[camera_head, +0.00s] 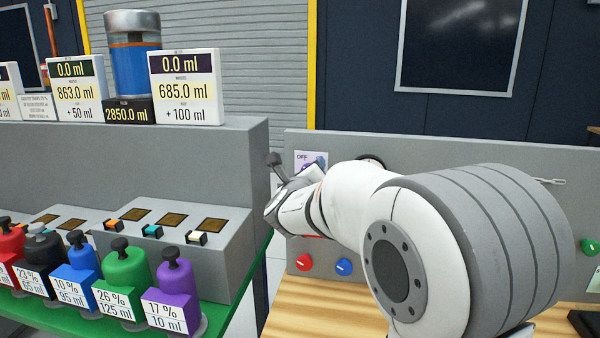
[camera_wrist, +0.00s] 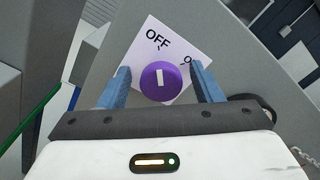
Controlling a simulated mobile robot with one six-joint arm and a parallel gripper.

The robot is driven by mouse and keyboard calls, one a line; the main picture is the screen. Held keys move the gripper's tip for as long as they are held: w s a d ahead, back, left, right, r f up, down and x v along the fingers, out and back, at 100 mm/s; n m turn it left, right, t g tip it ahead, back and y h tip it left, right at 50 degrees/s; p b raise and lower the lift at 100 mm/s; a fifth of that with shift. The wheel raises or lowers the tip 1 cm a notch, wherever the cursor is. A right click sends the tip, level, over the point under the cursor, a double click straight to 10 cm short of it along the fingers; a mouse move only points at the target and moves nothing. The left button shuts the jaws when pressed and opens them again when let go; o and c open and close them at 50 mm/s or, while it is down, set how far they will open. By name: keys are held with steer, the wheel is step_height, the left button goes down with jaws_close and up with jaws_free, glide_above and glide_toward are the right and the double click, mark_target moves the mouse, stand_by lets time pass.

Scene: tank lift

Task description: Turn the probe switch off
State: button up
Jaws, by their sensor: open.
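The probe switch (camera_wrist: 160,81) is a round purple knob with a white line on its face. It sits on a white label plate (camera_wrist: 181,45) marked OFF and, partly hidden by a finger, a second word starting with O. My gripper (camera_wrist: 160,80) is open, with one blue finger on each side of the knob and a gap visible on both sides. In the head view my arm hides most of the switch, and the OFF label (camera_head: 302,158) shows just above my wrist.
A green rack (camera_head: 225,318) with several coloured bottles stands at the left. A tank (camera_head: 133,55) stands between displays on a grey ledge.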

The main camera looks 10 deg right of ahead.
steer(key=v, duration=0.7)
steer(key=shift+s+a, duration=0.15)
steer(key=shift+s, duration=0.2)
steer(key=s+d+f+m+g+h+p, duration=0.15)
steer(key=s+d+f+m+g, duration=0.3)
steer(key=s+m, duration=0.45)
steer(key=s+d+f+m+g+p, duration=0.25)
steer(key=s+d+m+g, duration=0.3)
steer(key=m, duration=0.65)
steer(key=s+a+f+m+g+y+p, duration=0.1)
steer(key=s+a+f+m+g+y, duration=0.1)
steer(key=s+a+m+y, duration=0.2)
steer(key=s+a+f+m+g+y+p, duration=0.2)
steer(key=s+a+f+m+y, duration=0.1)
steer(key=s+m, duration=0.7)
steer(key=shift+s+a+f+m+y, duration=0.25)
steer(key=shift+a+m+y, duration=0.5)
steer(key=shift+m, duration=1.45)
